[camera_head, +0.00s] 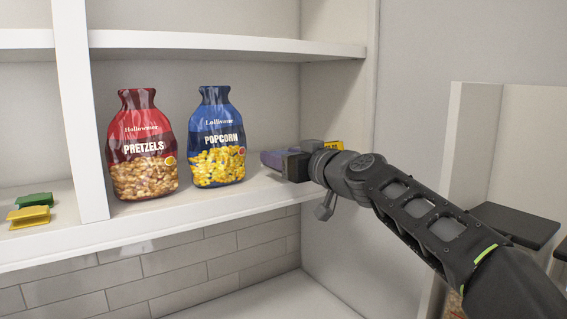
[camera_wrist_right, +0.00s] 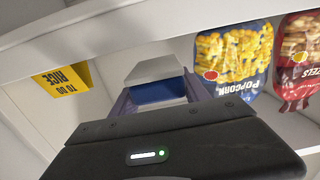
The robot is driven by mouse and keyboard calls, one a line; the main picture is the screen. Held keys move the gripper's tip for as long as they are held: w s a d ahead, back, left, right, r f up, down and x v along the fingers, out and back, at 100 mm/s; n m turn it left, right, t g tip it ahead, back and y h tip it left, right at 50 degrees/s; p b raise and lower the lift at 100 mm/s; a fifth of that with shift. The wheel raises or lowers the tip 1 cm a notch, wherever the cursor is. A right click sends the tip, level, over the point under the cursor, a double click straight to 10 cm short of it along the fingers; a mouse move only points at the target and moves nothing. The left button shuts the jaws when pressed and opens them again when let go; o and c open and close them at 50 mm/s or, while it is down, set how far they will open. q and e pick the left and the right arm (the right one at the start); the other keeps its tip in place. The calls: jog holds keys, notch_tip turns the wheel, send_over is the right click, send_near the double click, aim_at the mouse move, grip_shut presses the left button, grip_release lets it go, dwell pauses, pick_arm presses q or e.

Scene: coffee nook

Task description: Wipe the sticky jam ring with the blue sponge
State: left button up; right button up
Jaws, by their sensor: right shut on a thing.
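My right gripper (camera_head: 272,160) reaches in from the right, low in the shelf compartment, to the right of the blue popcorn bag. In the right wrist view, the right gripper (camera_wrist_right: 157,98) is shut on the blue sponge (camera_wrist_right: 158,92), which has a pale grey-white face and a blue body. The sponge sits between the two purplish-grey fingers. In the head view the sponge cannot be told apart from the fingers. No jam ring shows in either view. My left gripper is not in view.
A popcorn bag (camera_head: 217,138) and a red pretzels bag (camera_head: 142,145) stand on the white shelf (camera_head: 150,225). Green (camera_head: 34,200) and yellow (camera_head: 28,216) clips lie left of the divider (camera_head: 78,110).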

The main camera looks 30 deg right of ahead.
jog(key=shift+w+a+r, duration=0.1)
jog(key=shift+w+r, duration=0.2)
jog(key=shift+r, duration=0.15)
jog(key=shift+s+r+p, duration=0.25)
jog(key=shift+r+p, duration=0.9)
jog(key=shift+r, duration=0.4)
jog(key=shift+w+r+p, duration=0.1)
jog(key=shift+r+p, duration=0.25)
jog(key=shift+r, duration=0.35)
